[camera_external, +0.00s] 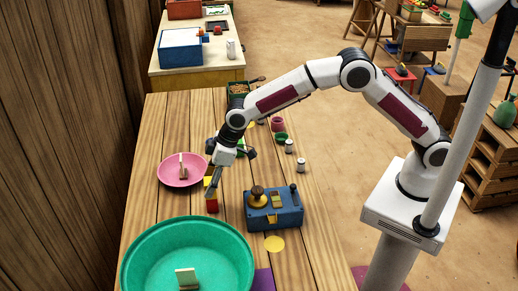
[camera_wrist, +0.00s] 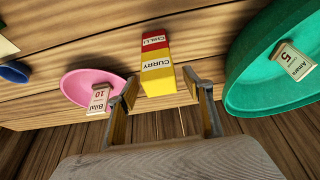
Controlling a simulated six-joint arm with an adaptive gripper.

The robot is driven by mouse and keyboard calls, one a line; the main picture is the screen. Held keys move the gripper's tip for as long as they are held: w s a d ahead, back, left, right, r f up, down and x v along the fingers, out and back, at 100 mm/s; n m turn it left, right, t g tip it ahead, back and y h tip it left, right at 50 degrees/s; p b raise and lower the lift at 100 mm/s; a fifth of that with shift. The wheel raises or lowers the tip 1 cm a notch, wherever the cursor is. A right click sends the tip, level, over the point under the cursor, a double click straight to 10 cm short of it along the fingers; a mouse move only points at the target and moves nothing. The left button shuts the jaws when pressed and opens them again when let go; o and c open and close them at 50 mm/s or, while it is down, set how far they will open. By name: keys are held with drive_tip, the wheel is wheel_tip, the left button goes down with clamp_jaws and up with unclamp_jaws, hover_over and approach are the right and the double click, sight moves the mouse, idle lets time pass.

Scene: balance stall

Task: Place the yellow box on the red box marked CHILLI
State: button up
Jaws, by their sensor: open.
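The yellow box (camera_wrist: 158,83), labelled CURRY, rests on the red box (camera_wrist: 154,41), labelled CHILLI, and the two look lined up as a small upright stack. In the external view the yellow box (camera_external: 207,181) is partly hidden by my gripper, with the red box (camera_external: 212,205) below it on the table. My gripper (camera_wrist: 161,87) is open. Its fingers are spread to either side of the yellow box's top, with gaps visible, and it appears to hold nothing.
A pink plate (camera_external: 170,179) with a tag is left of the stack. A large green bowl (camera_external: 137,272) with a tag is at the near end. A blue balance box (camera_external: 285,215) is to the right. Small jars (camera_external: 301,165) and dishes stand farther back.

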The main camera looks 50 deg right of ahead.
drive_tip(key=shift+r, duration=0.15)
drive_tip(key=v, duration=1.2)
idle(0.6)
idle(0.3)
drive_tip(key=s+d+r+m, duration=0.1)
drive_tip(key=s+d+r, duration=0.25)
drive_tip(key=d, duration=0.45)
drive_tip(key=s+d+r+m+t+h, duration=0.1)
drive_tip(key=s+d+r+m, duration=0.2)
drive_tip(key=d, duration=0.5)
drive_tip(key=s+d+r, duration=0.3)
drive_tip(key=d+r, duration=0.2)
drive_tip(key=d, duration=0.4)
drive_tip(key=s+d+f+m+h, duration=0.1)
drive_tip(key=s+d+f+m, duration=0.1)
drive_tip(key=s+d, duration=0.5)
drive_tip(key=s+d+f+m+t+h, duration=0.1)
drive_tip(key=s+d+f+m, duration=0.1)
drive_tip(key=s+d, duration=0.6)
drive_tip(key=s+m, duration=0.1)
drive_tip(key=s, duration=0.5)
drive_tip(key=shift+d, duration=0.25)
